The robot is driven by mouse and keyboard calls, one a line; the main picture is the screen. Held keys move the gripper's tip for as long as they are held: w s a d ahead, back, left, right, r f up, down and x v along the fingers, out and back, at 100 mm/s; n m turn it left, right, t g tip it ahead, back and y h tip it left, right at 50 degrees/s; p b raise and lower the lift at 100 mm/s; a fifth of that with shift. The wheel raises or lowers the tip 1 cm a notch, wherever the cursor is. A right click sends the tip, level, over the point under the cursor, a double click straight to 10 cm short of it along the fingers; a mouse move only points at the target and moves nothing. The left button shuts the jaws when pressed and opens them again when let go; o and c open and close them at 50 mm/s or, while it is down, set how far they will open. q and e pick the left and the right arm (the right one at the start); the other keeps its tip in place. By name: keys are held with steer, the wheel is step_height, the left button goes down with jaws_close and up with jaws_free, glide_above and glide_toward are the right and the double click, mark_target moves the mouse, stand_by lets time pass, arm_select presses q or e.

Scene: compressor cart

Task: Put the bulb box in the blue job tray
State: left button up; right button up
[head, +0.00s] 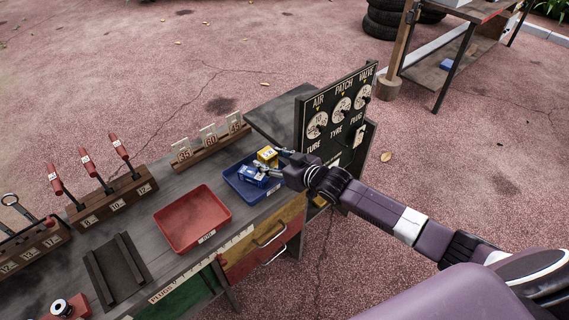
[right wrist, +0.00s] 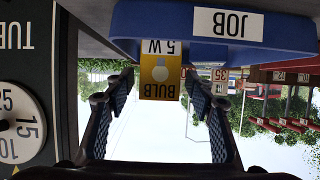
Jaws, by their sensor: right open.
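The yellow bulb box (head: 267,155) stands in the blue job tray (head: 238,193), at its far right end. In the right wrist view, which is upside down, the bulb box (right wrist: 160,75) shows its "BULB 5 W" label, and the tray (right wrist: 170,22) its "JOB" label. My right gripper (head: 284,153) is open at the right side of the box. Its fingers (right wrist: 160,85) stand apart, one on each side of the box in that view, with gaps to it. My left gripper is not in view.
A blue box (head: 252,175) lies in the job tray beside the bulb box. A red tray (head: 192,218) stands to the left. Numbered cards (head: 209,136) stand behind. The upright gauge board (head: 338,118) is close to my right gripper.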

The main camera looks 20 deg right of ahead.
steer(key=v, duration=1)
steer(key=shift+s+r, duration=0.15)
steer(key=shift+s, duration=0.15)
steer(key=shift+d, duration=0.1)
